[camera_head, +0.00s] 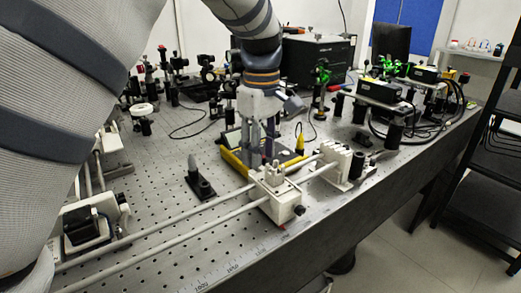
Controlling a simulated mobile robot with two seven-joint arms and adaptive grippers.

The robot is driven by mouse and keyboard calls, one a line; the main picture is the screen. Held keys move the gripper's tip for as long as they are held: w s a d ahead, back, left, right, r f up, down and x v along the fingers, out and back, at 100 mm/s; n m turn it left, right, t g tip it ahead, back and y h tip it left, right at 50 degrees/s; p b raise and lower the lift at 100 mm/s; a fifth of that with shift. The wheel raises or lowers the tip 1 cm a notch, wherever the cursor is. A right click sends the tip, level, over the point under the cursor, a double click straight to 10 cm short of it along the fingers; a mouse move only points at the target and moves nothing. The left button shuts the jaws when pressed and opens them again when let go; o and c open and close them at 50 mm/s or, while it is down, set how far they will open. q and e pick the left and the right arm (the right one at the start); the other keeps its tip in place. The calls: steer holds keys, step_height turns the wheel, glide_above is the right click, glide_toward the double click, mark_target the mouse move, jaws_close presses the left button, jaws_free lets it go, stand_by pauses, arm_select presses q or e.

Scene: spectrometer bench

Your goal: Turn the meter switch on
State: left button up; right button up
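The meter (233,161) is a flat yellow-edged unit lying on the perforated optical bench (150,190), near the middle of the view. My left gripper (257,160) points straight down over it, with its fingertips low in front of the meter's middle. The fingers hide much of the meter's face, and the switch cannot be made out. I cannot tell whether the fingertips touch the meter, or how far apart they are. No held object shows. My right gripper is not in view.
A white carriage (277,198) on two rails stands just in front of the meter, with a white block (340,163) to its right. A small dark post mount (200,184) is on the left. A black box (316,60) and several optics stand behind.

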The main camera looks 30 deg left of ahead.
arm_select(q)
steer(key=shift+c, duration=0.6)
jaws_close()
steer(key=shift+m, duration=0.3)
steer(key=m, duration=0.6)
steer(key=shift+m, duration=0.3)
steer(key=m, duration=0.6)
steer(key=shift+w+m, duration=0.1)
steer(key=shift+m, duration=0.3)
